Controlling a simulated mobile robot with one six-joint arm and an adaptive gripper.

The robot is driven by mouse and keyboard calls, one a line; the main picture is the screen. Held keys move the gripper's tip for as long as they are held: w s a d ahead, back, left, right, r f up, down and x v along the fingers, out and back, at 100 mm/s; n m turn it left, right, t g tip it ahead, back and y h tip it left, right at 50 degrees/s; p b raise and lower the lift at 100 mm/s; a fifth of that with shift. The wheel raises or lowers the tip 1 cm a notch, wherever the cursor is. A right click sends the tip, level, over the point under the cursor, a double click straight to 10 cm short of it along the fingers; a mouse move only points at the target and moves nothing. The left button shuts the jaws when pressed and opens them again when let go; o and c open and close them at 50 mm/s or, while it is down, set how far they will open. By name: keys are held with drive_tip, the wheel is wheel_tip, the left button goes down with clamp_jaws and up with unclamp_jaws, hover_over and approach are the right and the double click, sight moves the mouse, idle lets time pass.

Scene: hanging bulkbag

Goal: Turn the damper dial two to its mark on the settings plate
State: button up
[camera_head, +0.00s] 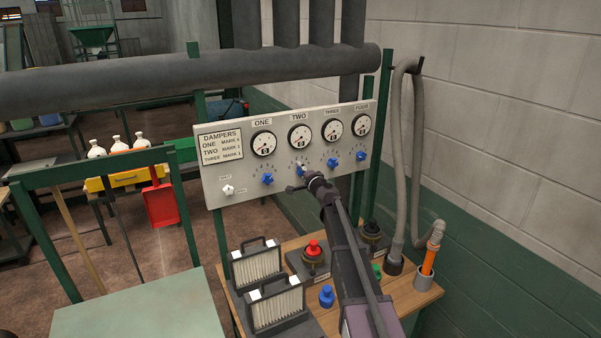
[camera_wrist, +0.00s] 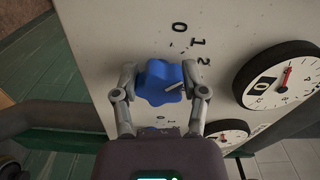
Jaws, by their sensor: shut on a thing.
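The damper dial two (camera_head: 300,170), a blue lobed knob, sits on the pale panel under the label TWO; my gripper partly covers it in the head view. My gripper (camera_head: 302,181) is at this dial. In the wrist view the blue knob (camera_wrist: 160,83) lies between the two fingers of my gripper (camera_wrist: 163,78), which is shut on it. A white pointer line on the knob points right and slightly up. The printed marks 0, 1 and 2 show above and right of it. The settings plate (camera_head: 220,146) is at the panel's left; its mark numbers are too small to read surely.
Blue dials one (camera_head: 267,179), three (camera_head: 333,162) and four (camera_head: 361,156) flank dial two, with round gauges above. A white knob (camera_head: 228,190) is at lower left. Below, the wooden bench (camera_head: 408,298) holds filters, a red button (camera_head: 313,248) and a blue bottle-like piece (camera_head: 326,296).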

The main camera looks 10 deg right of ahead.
drive_tip(key=shift+w, duration=0.1)
drive_tip(key=o, duration=1.2)
drive_tip(key=shift+c, duration=0.2)
drive_tip(key=shift+s, duration=0.2)
drive_tip(key=v, duration=1.1)
drive_tip(key=shift+s, duration=0.35)
drive_tip(key=shift+d, duration=0.15)
